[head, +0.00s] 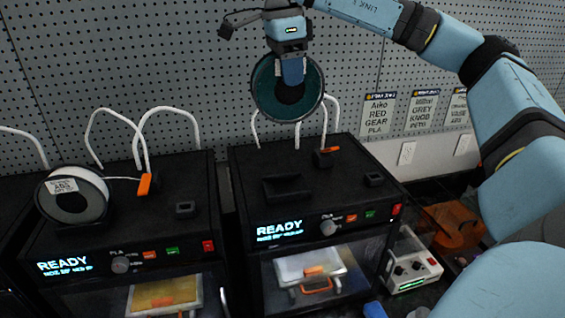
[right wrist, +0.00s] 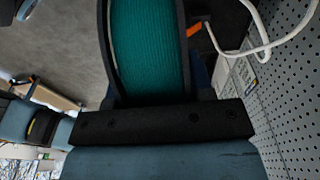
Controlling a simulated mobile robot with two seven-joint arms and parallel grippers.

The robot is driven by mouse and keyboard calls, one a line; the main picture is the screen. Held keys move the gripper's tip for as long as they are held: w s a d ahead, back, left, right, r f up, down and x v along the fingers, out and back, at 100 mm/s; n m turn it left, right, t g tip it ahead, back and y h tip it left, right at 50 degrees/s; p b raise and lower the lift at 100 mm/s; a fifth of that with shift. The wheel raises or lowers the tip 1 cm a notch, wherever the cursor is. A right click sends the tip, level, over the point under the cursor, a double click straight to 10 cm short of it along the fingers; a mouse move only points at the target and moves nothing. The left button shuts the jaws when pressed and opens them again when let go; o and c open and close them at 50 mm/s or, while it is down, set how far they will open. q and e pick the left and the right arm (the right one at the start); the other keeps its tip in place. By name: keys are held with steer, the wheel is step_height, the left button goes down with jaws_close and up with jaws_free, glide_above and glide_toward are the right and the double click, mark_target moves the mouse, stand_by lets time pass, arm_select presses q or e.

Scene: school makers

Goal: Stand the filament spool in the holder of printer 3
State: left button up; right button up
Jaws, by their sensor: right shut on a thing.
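The teal filament spool (head: 268,98), with dark flanges, hangs in the air above and behind the right-hand printer (head: 330,160) in the head view. My right gripper (head: 291,84) comes down from above and is shut on the spool near its dark hub. The spool's teal windings (right wrist: 150,45) fill the upper middle of the right wrist view, just beyond the gripper's dark body; the fingertips are hidden there. The black holder (head: 286,189) on top of the right-hand printer is empty. No printer number is readable. My left gripper is not in view.
A white spool (head: 72,195) stands on the left-hand printer (head: 180,170). White tubes (head: 165,110) arch behind both printers, and an orange-tipped piece (head: 326,155) sits at the right-hand printer's back. A white control box (head: 411,268) stands right of it. A pegboard wall (head: 190,60) is behind.

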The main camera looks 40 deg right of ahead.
step_height(320, 180, down, 18)
steer(key=b, duration=0.4)
steer(key=shift+w, duration=0.15)
steer(key=shift+d+f, duration=0.1)
steer(key=shift+f, duration=0.15)
steer(key=o, duration=1.1)
steer(key=shift+o, duration=0.2)
